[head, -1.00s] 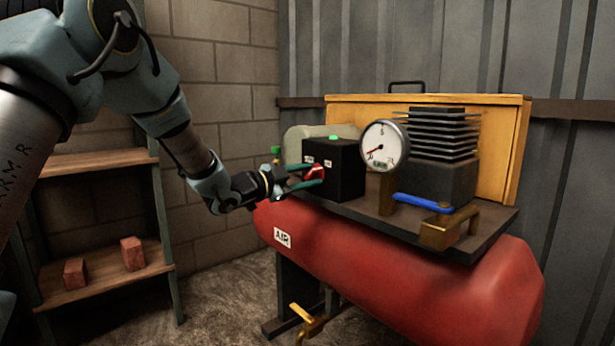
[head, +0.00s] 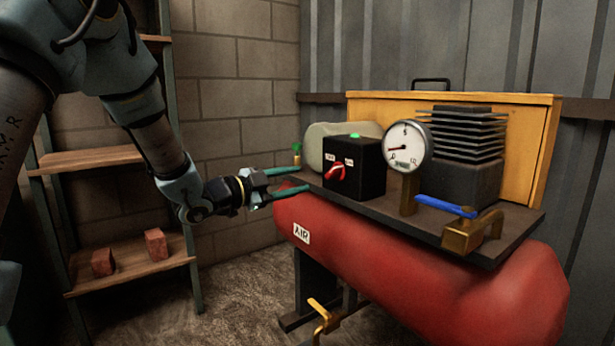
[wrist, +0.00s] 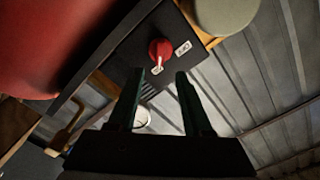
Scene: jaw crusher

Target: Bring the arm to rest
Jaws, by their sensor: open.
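My gripper (head: 285,183) is open and empty, with its two green fingers apart. It is left of the black switch box (head: 366,172) on the compressor, clear of it in the head view. The box carries a red rotary knob (head: 337,173) between two small labels and a green lamp (head: 354,136) on top. In the wrist view the red knob (wrist: 160,50) shows beyond the fingertips, with nothing between the fingers (wrist: 165,88). My arm reaches in from the upper left.
The red air tank (head: 420,270) lies below, with a pressure gauge (head: 407,146), a blue-handled valve (head: 446,206) and a finned block (head: 460,150) above it. A wooden shelf (head: 135,262) with two bricks stands at left. Open floor lies between shelf and tank.

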